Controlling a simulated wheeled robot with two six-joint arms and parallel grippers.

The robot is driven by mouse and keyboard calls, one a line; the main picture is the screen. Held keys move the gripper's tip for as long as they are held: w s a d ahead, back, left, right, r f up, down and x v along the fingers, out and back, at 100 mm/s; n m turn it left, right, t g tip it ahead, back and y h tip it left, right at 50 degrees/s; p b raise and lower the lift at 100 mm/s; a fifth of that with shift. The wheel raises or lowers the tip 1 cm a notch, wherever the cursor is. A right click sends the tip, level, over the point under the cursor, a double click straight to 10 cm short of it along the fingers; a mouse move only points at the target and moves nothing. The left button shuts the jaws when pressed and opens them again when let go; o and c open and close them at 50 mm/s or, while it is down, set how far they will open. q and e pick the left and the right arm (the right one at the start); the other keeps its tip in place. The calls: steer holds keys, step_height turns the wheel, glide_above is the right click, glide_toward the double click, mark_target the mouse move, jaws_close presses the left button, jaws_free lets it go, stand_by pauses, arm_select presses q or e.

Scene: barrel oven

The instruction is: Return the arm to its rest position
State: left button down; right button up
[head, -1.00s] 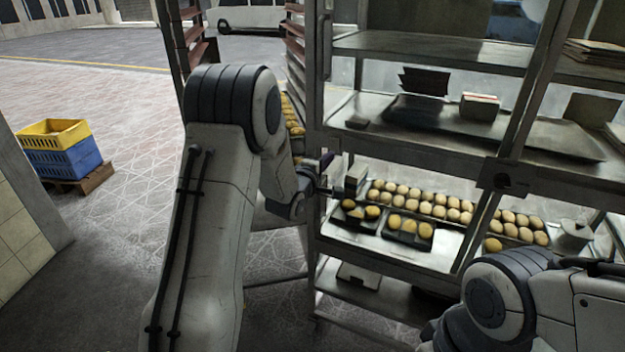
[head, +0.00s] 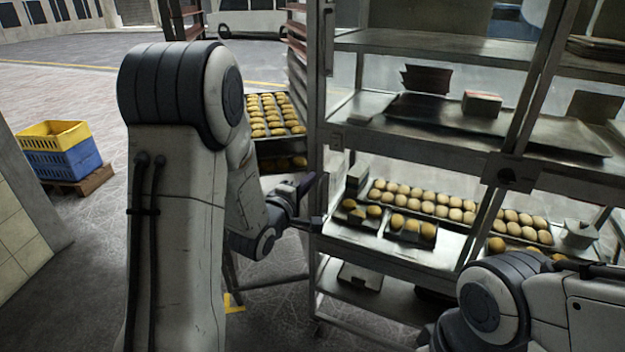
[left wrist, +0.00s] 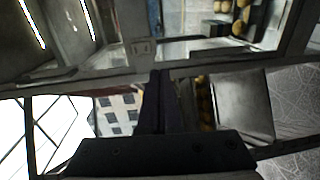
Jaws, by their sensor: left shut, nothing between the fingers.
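My left gripper (head: 308,192) is just left of the metal rack's front post in the head view. In the left wrist view its dark fingers (left wrist: 158,100) are together with nothing between them. My left arm (head: 185,200) stands raised across the left middle of the head view. My right arm (head: 530,305) shows at the lower right, and its gripper is out of view.
A metal rack (head: 420,150) holds trays of buns (head: 425,203) beside the left gripper. Another tray of buns (head: 275,115) stands behind the arm. Blue and yellow crates (head: 60,150) sit on a pallet at far left, with open floor between.

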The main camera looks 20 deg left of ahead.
arm_select(q)
steer(key=s+d+f+m+g+h+p, duration=0.1)
steer(key=s+d+m+g+p, duration=0.1)
steer(key=s+d+m+g, duration=0.45)
steer(key=s+d+m+g+p, duration=0.25)
steer(key=s+d+m, duration=0.35)
steer(key=d, duration=0.4)
steer(key=s+d+r+m+g+p, duration=0.1)
steer(key=s+m+g, duration=0.3)
steer(key=s, duration=0.6)
steer(key=s+d+r+m+g+y+p, duration=0.1)
steer(key=s+m+g, duration=0.3)
steer(key=s+m, duration=0.4)
steer(key=s+d+r, duration=0.1)
steer(key=s, duration=0.2)
steer(key=shift+s, duration=0.2)
arm_select(e)
step_height(320, 180, up, 7)
steer(key=shift+c, duration=0.3)
